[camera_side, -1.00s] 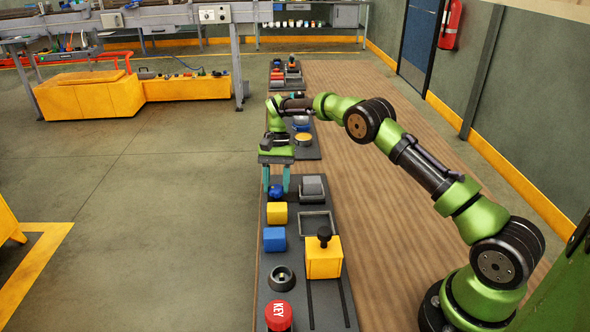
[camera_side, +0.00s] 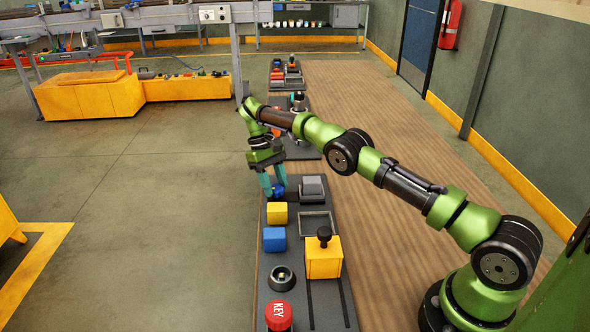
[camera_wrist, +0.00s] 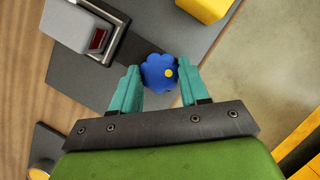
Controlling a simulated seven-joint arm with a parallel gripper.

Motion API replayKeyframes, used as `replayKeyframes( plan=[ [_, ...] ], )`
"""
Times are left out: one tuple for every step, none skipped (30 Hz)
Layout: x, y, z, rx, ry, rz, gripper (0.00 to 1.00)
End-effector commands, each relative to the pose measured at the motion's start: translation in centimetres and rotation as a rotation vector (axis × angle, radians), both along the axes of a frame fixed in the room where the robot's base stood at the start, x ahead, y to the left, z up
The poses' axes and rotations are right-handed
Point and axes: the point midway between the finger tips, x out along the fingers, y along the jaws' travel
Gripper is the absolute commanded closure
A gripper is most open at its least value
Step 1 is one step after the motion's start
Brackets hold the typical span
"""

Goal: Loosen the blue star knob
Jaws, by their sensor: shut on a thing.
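The blue star knob (camera_side: 278,191) is at the far end of the near dark panel, close to its left edge. In the wrist view the knob (camera_wrist: 158,72) shows a lobed blue rim and a yellow dot on its right part. My gripper (camera_side: 273,190) is tilted over the knob, with its teal fingers pointing down. In the wrist view my gripper (camera_wrist: 157,84) has one finger on each side of the knob and is shut on it. The knob's underside is hidden.
A yellow block (camera_side: 277,213) and a blue block (camera_side: 274,239) stand nearer on the same panel. A grey block (camera_side: 312,187) sits right of the knob. A red KEY button (camera_side: 279,316) and a yellow block with black knob (camera_side: 324,258) are nearer.

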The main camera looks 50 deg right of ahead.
Motion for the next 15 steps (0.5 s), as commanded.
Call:
replayKeyframes(
  plan=[
    [-0.20,0.06,-0.58,0.000,0.012,0.022,0.86],
    [-0.20,0.05,-0.59,0.000,0.012,0.032,0.86],
    [-0.22,0.05,-0.59,0.000,0.012,0.045,0.86],
    [-0.22,0.04,-0.60,0.001,0.013,0.052,0.85],
    [-0.22,0.04,-0.60,0.000,0.013,0.059,0.85],
    [-0.22,0.04,-0.61,0.000,0.013,0.066,0.85],
    [-0.23,0.04,-0.62,0.001,0.013,0.071,0.85],
    [-0.24,0.04,-0.61,0.001,0.013,0.076,0.86],
    [-0.24,0.04,-0.62,0.001,0.013,0.080,0.86],
    [-0.24,0.03,-0.62,0.001,0.014,0.082,0.86],
    [-0.25,0.03,-0.63,0.001,0.014,0.083,0.86],
    [-0.25,0.03,-0.63,0.001,0.014,0.085,0.86],
    [-0.25,0.03,-0.64,0.001,0.014,0.085,0.86],
    [-0.26,0.03,-0.64,0.001,0.014,0.085,0.86],
    [-0.26,0.03,-0.64,0.001,0.014,0.085,0.86]
  ],
)
